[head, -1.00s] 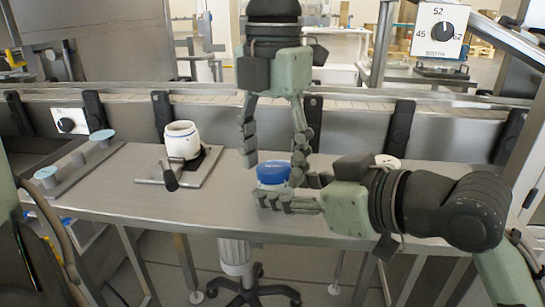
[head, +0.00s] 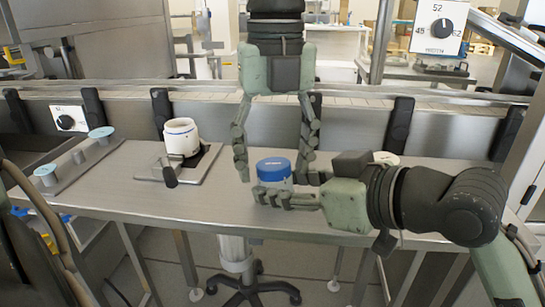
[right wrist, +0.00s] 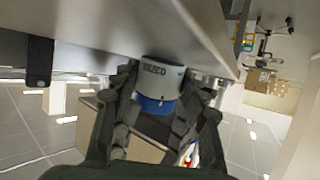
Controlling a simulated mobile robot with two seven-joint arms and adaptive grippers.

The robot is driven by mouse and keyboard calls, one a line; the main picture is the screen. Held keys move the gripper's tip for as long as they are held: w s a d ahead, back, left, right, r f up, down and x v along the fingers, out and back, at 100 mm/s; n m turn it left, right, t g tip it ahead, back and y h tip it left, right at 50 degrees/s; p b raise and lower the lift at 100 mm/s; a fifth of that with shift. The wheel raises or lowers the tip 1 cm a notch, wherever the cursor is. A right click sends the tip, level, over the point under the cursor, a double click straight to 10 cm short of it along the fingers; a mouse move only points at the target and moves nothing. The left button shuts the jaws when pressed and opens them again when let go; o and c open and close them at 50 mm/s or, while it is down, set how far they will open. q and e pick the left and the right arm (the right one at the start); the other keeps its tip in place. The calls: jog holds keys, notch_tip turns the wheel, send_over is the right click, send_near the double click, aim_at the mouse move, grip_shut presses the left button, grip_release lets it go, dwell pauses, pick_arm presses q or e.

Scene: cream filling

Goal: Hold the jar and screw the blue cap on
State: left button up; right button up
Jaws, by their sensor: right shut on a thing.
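The jar (right wrist: 163,74) is pale with dark lettering and stands upright on the steel table, mostly hidden in the head view. The blue cap (head: 273,170) sits on its top; it also shows in the right wrist view (right wrist: 155,105). How tightly it is seated cannot be told. My right gripper (head: 287,186) is shut on the jar from the right, its fingers on either side below the cap. My left gripper (head: 271,177) points down from above, open, with its fingers spread on either side of the cap and a gap visible at the left.
A rail with light-blue round pads (head: 102,133) lies at the far left. A pale round thing (head: 386,158) lies behind my right wrist.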

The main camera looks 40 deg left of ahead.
aim_at(274, 164)
pick_arm(q)
jog(key=shift+w+a+n, duration=0.35)
jog(key=shift+w+n, duration=0.05)
jog(key=shift+n, duration=0.4)
pick_arm(e)
jog(key=shift+s, duration=0.25)
jog(key=shift+r, duration=0.1)
pick_arm(q)
jog(key=n, duration=0.5)
jog(key=shift+n, duration=0.4)
pick_arm(e)
jog(key=shift+w, duration=0.1)
pick_arm(q)
jog(key=c, duration=0.9)
jog(key=o, duration=1.1)
jog(key=shift+c, duration=0.2)
jog(key=shift+r, duration=0.15)
notch_tip(274, 164, up, 12)
jog(key=shift+s, duration=0.1)
